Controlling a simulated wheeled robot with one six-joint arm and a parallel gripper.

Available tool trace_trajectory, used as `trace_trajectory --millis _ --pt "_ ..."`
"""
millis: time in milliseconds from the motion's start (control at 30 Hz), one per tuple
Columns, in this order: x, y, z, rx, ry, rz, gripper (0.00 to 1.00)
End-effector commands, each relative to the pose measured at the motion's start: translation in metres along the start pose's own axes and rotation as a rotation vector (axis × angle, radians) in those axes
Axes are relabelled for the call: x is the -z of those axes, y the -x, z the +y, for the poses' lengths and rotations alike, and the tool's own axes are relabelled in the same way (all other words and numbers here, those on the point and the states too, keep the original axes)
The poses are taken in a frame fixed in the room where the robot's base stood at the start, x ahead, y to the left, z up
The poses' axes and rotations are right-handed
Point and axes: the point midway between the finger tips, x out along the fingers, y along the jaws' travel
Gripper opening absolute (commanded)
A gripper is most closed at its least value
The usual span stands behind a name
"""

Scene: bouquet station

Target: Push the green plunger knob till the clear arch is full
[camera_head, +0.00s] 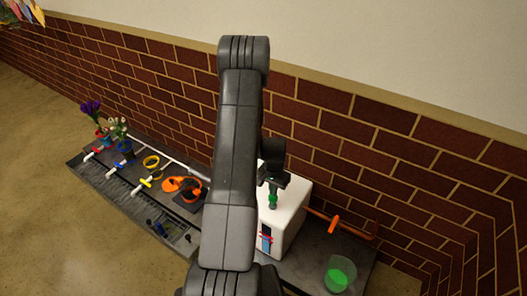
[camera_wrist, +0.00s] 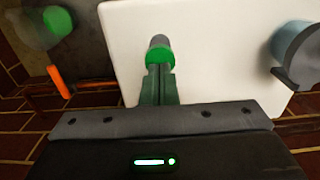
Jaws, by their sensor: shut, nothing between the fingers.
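The green plunger knob (camera_head: 272,200) is on top of a white box (camera_head: 290,213), partly under my gripper (camera_head: 272,182). In the wrist view the knob (camera_wrist: 160,55) has a short grey piece beyond it. My gripper (camera_wrist: 159,70) is shut and empty, its fingertips right at the knob; I cannot tell whether they touch it. I cannot make out the clear arch or its fill level. My arm hides part of the box's left side in the head view.
A clear cup with green content (camera_head: 340,273) stands right of the box, near an orange-handled pipe (camera_head: 334,223). A grey-blue round part (camera_wrist: 299,52) is at the wrist view's right. Flower vases (camera_head: 104,135) and coloured rings (camera_head: 151,162) line the bench at left. A brick wall is behind.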

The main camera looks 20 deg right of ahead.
Motion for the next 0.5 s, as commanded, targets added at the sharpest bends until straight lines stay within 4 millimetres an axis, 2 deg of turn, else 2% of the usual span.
trace_trajectory --millis 500 --pt "0.0 -0.023 0.0 0.0 0.0 -0.001 0.0"
